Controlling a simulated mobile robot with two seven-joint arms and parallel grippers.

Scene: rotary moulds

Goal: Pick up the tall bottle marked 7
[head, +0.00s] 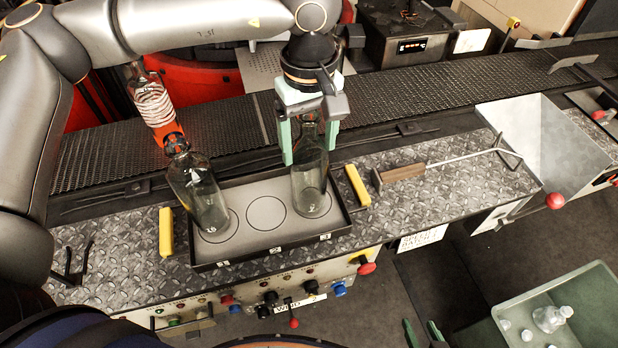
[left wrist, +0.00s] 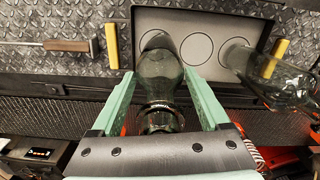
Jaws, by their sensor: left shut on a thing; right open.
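A tall clear glass bottle (head: 311,180) is upright over the ring at the 3 end of the dark tray (head: 341,232). My left gripper (head: 310,150) is shut on its upper part, one green finger on each side. The left wrist view shows this bottle (left wrist: 158,75) between the fingers (left wrist: 160,105). I cannot tell whether its base touches the tray. A second clear bottle (head: 200,195) stands at the 1 end, with a small mark low on it that I cannot read clearly. No 7 is legible on either bottle. My right gripper (head: 425,335) is open and empty at the bottom edge.
The tray's middle ring (head: 266,214) is empty. Yellow bars (head: 166,232) (head: 357,186) flank the tray. A wooden-handled rod (head: 405,172) lies to the right. An orange-and-clear object with a white coil (head: 155,105) is behind the second bottle. A green bin (head: 590,290) holds small glass pieces.

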